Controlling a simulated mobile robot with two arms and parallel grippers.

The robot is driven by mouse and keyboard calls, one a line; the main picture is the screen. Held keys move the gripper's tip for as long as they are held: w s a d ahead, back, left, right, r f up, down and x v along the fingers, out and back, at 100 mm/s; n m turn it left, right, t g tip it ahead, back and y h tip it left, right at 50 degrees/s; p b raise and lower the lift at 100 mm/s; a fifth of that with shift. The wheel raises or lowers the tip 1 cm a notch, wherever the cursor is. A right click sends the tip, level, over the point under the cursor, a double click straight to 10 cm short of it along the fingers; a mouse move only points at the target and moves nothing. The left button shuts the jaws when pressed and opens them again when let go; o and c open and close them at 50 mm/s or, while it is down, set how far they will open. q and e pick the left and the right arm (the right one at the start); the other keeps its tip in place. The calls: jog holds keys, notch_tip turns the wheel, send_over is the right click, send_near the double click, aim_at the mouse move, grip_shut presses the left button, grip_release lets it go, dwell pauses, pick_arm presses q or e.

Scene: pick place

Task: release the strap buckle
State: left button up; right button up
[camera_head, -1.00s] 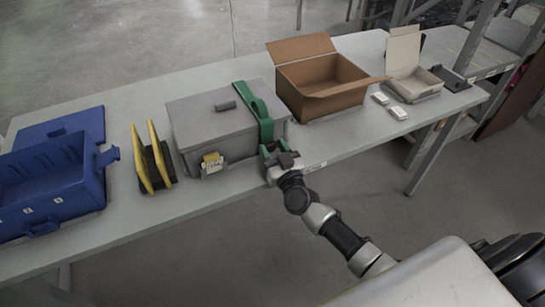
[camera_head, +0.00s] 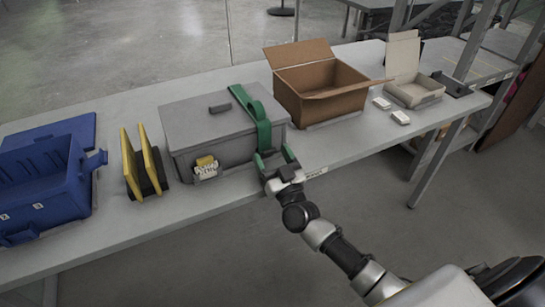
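A grey lidded box (camera_head: 215,130) stands on the table with a green strap (camera_head: 262,118) over its right part. The strap loops above the lid and runs down the front face. My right gripper (camera_head: 274,156) is at the lower end of the strap, at the box's front right corner. Its two fingers are spread apart, one on each side of the strap's lower end. I cannot tell whether they touch it. The buckle cannot be made out; the gripper may hide it. My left gripper is out of view.
A yellow and white tag piece (camera_head: 206,167) is on the box front. Yellow-edged panels (camera_head: 143,160) and a blue bin (camera_head: 40,185) stand left. An open cardboard box (camera_head: 318,85) is close on the right, with small white items (camera_head: 400,117) and a pale open box (camera_head: 413,90) beyond.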

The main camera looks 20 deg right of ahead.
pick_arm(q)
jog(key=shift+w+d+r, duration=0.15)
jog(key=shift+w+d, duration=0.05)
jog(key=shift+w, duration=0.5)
pick_arm(e)
jog(key=v, duration=1)
jog(key=shift+s+f, duration=0.15)
jog(key=shift+s, duration=0.25)
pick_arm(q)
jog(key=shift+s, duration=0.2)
pick_arm(e)
jog(key=shift+c, duration=0.2)
